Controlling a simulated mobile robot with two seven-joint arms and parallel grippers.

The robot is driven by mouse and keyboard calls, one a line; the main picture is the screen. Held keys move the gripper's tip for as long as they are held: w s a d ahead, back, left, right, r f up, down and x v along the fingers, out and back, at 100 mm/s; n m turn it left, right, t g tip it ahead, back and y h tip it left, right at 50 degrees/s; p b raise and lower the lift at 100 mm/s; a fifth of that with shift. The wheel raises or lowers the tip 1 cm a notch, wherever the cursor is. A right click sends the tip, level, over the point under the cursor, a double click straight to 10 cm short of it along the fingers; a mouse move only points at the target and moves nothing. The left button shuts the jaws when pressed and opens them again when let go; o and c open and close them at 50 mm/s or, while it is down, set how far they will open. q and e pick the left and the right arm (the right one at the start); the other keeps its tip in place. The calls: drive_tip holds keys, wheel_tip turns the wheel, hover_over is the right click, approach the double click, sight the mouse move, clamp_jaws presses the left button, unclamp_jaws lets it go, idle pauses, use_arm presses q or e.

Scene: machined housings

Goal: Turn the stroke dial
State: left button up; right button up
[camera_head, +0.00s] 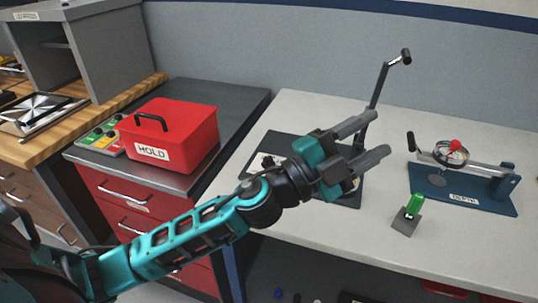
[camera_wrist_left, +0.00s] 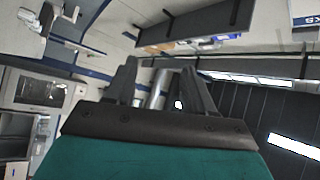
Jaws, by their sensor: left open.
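My left gripper (camera_head: 379,137) is open and empty, raised over the light worktop (camera_head: 300,107), its fingers pointing right. Its fingers also show apart in the left wrist view (camera_wrist_left: 158,85). No label reading "stroke" is legible. A round dial-like part (camera_head: 450,154) with a red knob (camera_head: 455,146) sits on a blue fixture (camera_head: 470,202), right of the gripper and apart from it. The fixture's label seems to read "DEPTH". A dark-based lever device (camera_head: 348,198) stands behind my gripper and arm, which hide much of it. My right gripper is not in view.
A tall lever (camera_head: 380,85) rises close behind my fingers. A small grey block with a green top (camera_head: 415,207) stands in front of the blue fixture. A red box labelled "HOLD" (camera_head: 195,142) sits on the left cabinet. The worktop's front right is clear.

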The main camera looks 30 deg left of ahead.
use_arm(q)
drive_tip(key=s+d+m+g+h, duration=0.2)
drive_tip(key=d+m+g+h, duration=0.3)
drive_tip(key=m+g, duration=0.4)
drive_tip(key=m+g+y, duration=0.4)
drive_tip(key=m+y, duration=0.1)
drive_tip(key=y, duration=1.4)
approach(268, 158)
drive_tip(key=shift+g, duration=0.3)
drive_tip(key=x, duration=0.8)
drive_tip(key=shift+w+a+f, duration=0.1)
drive_tip(key=shift+w, duration=0.2)
drive_tip(key=shift+c, duration=0.4)
clamp_jaws()
